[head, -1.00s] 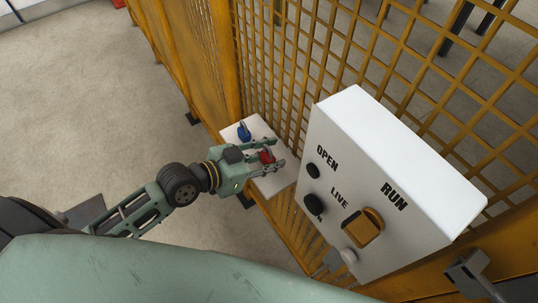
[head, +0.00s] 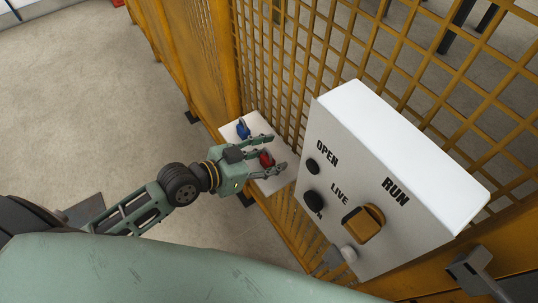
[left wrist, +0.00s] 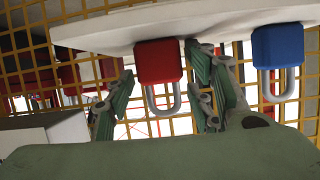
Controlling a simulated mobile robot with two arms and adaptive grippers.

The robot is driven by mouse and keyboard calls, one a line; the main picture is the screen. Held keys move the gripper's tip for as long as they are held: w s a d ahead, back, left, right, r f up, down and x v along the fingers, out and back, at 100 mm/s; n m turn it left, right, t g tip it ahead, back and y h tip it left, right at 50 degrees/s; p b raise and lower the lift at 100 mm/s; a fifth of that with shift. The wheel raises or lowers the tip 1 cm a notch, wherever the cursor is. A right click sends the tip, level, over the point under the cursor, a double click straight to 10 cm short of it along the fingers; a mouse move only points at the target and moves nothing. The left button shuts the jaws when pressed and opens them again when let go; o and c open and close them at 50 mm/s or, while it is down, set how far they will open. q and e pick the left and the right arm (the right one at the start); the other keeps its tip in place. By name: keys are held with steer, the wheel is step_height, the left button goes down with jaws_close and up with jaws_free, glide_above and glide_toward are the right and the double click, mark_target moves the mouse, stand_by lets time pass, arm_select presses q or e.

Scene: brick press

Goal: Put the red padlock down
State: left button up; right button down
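The red padlock (head: 266,160) sits on the white shelf (head: 277,183) fixed by the yellow mesh fence. In the left wrist view the red padlock (left wrist: 158,62) meets the shelf's surface (left wrist: 110,30), its grey shackle pointing away from it. My left gripper (head: 278,152) is open, with one finger on each side of the red padlock. In the left wrist view small gaps show between the fingers and the padlock body. My right gripper is not in view.
A blue padlock (head: 243,130) stands on the same shelf, close beside one left finger. A white control box (head: 335,150) with knobs and a yellow switch (head: 363,224) is to the right. The yellow mesh fence (head: 290,60) rises behind the shelf.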

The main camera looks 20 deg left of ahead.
arm_select(q)
steer(key=shift+r, duration=0.25)
steer(key=shift+r+p, duration=0.55)
steer(key=shift+s+a+f+b, duration=0.15)
steer(key=shift+s+a+b, duration=0.3)
steer(key=shift+s+a, duration=0.15)
steer(key=b+v, duration=0.1)
steer(key=v, duration=0.9)
steer(key=shift+r, duration=0.3)
